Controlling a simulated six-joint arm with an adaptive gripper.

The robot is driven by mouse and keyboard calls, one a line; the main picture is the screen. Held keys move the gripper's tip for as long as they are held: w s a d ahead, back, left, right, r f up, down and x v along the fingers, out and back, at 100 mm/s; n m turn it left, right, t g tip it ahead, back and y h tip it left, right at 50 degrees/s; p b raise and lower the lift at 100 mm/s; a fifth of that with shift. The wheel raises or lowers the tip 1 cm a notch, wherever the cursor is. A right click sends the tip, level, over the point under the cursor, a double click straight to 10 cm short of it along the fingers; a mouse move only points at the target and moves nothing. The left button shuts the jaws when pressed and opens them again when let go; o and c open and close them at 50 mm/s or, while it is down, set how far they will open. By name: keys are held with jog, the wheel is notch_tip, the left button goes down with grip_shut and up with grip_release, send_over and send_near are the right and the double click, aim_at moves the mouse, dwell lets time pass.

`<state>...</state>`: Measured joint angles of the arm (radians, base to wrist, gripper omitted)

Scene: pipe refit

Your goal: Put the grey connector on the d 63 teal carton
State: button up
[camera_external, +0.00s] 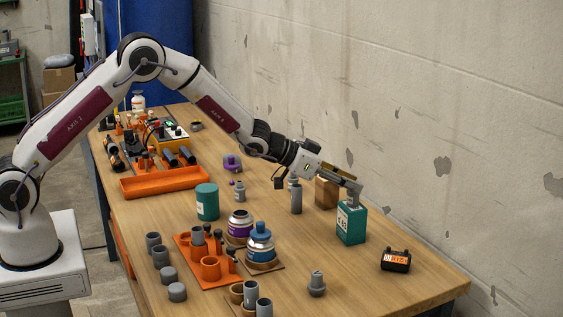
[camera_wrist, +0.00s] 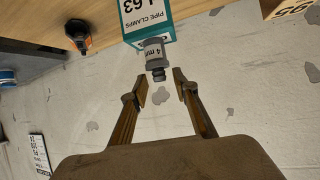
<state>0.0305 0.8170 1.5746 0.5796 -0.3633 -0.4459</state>
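The teal carton (camera_external: 351,226) marked 63 stands upright on the right part of the table. It shows in the wrist view (camera_wrist: 165,13) with the words "pipe clamps". A grey connector (camera_wrist: 154,54) with a white "4 mm" label stands on the carton's top face. In the external view it is small and mostly hidden by my gripper (camera_external: 355,191), which is just above the carton. In the wrist view my gripper (camera_wrist: 162,83) is open, with the connector's narrow end just ahead of the gap between the fingertips. The fingers appear apart from the connector.
A brown carton (camera_external: 327,193) and a grey cylinder (camera_external: 296,199) stand close behind and left of the teal carton. Another grey fitting (camera_external: 317,284) stands at the front. The wall (camera_external: 440,120) is close behind.

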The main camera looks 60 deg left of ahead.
jog(key=v, duration=1.2)
dwell(0.3)
jog(key=shift+d, duration=0.1)
dwell(0.5)
jog(key=s+a+r+n+g+y, duration=0.15)
jog(key=s+a+r, duration=0.35)
jog(key=s, duration=0.5)
jog(key=s+a+r+n+g+y, duration=0.1)
jog(key=s+a+r+y, duration=0.15)
jog(key=s+r, duration=0.6)
jog(key=s+d+f+g, duration=0.1)
jog(key=s+g, duration=0.1)
jog(key=s, duration=1.2)
jog(key=s+d+f+g, duration=0.1)
jog(key=s+f, duration=0.1)
jog(key=s, duration=1.2)
jog(key=shift+s+d+g+h, duration=0.25)
jog(key=shift+s+g+h, duration=0.1)
jog(key=shift+h, duration=0.05)
